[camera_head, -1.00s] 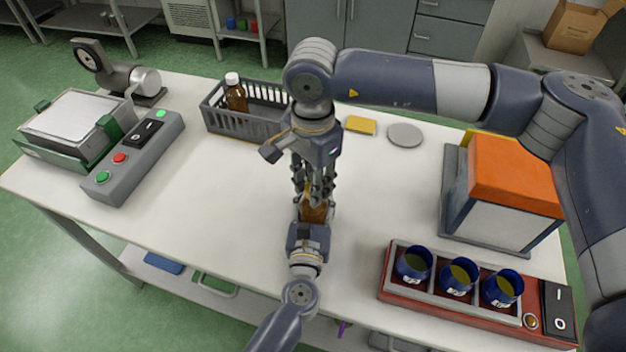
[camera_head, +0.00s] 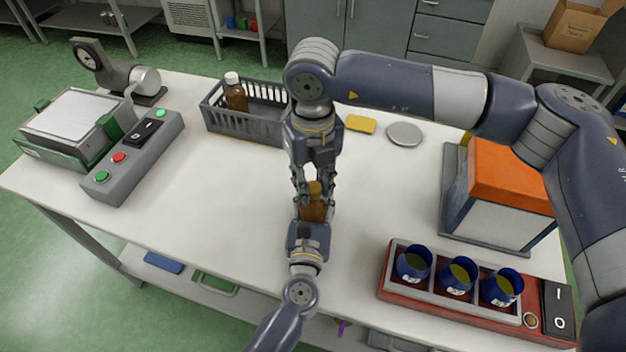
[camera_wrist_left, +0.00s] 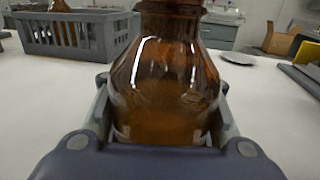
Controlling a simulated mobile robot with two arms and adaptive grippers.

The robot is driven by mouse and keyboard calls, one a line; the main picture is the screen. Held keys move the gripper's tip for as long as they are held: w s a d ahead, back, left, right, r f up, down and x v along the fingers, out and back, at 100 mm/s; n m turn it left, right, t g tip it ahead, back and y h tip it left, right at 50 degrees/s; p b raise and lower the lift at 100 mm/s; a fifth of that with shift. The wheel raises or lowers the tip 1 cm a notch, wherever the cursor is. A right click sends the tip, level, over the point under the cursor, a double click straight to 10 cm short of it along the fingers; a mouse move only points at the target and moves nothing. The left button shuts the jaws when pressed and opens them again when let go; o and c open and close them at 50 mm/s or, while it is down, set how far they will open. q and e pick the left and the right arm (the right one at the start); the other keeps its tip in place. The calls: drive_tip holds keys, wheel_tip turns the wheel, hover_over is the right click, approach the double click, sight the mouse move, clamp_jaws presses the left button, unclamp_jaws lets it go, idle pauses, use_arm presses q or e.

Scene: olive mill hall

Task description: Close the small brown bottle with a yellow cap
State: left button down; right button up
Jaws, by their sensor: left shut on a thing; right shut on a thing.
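The small brown bottle (camera_head: 314,211) stands upright over the front middle of the table. My left gripper (camera_head: 311,222) is shut on its body from the front; the bottle (camera_wrist_left: 168,88) fills the middle of the left wrist view, its top cut off by the upper edge. The yellow cap (camera_head: 314,188) shows at the bottle's top in the head view. My right gripper (camera_head: 314,184) points down from above and is shut on the cap. The cap appears in line with the neck; I cannot tell whether it is fully seated.
A grey crate (camera_head: 214,120) holds a white-capped brown bottle (camera_head: 236,93). A yellow block (camera_head: 361,125) and a grey disc (camera_head: 404,134) lie behind. An orange-topped box (camera_head: 510,172) and a red rack (camera_head: 393,289) with blue cups stand right. The left-middle tabletop is clear.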

drive_tip(key=m, duration=1.2)
drive_tip(key=shift+m, duration=0.3)
drive_tip(key=o, duration=0.8)
wheel_tip(320, 180, up, 12)
use_arm(q)
drive_tip(key=c, duration=0.9)
unclamp_jaws()
